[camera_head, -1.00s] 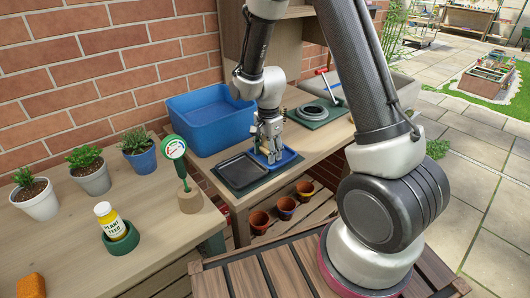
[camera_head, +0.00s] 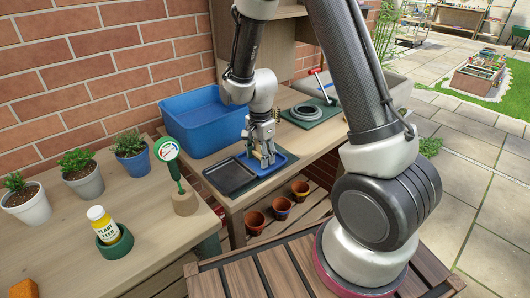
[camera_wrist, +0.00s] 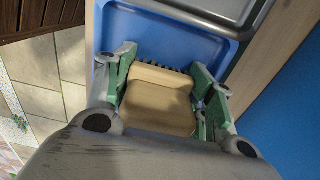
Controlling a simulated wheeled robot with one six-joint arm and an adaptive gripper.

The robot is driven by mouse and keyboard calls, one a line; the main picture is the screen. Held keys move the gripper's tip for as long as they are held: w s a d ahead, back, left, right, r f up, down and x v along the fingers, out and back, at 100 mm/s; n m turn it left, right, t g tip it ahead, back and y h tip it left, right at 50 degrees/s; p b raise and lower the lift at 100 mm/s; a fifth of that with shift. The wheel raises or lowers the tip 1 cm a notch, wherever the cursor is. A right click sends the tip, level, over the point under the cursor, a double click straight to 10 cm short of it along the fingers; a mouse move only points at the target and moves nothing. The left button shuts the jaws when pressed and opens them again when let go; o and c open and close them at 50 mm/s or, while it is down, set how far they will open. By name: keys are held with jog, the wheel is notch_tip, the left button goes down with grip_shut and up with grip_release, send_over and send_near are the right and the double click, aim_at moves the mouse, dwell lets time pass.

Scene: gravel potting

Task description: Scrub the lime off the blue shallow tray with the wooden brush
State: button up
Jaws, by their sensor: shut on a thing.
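In the wrist view the tray (camera_wrist: 133,32) fills the upper middle, beyond the brush. The wooden brush (camera_wrist: 158,98) is a pale block with dark bristles along its far edge. My gripper (camera_head: 263,155) is shut on the brush and holds it over the tray; in the wrist view its green-padded fingers (camera_wrist: 162,88) stand on both sides of the block. Whether the bristles touch the tray is hard to tell. I cannot make out lime on the visible part of the tray.
A black shallow tray (camera_head: 230,176) lies left of the blue one. A deep blue tub (camera_head: 205,122) stands behind, against the brick wall. A grey round dish (camera_head: 307,112) lies on a mat at the right. Small pots (camera_head: 255,221) stand on the shelf below.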

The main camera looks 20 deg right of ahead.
jog(key=shift+w+d+r, duration=0.1)
jog(key=shift+w+d, duration=0.25)
jog(key=shift+d, duration=0.5)
jog(key=shift+w+d+r, duration=0.1)
jog(key=shift+w+d, duration=0.2)
jog(key=shift+d, duration=0.55)
jog(key=shift+r, duration=3)
jog(key=shift+r, duration=0.15)
notch_tip(320, 180, up, 3)
jog(key=shift+f, duration=0.15)
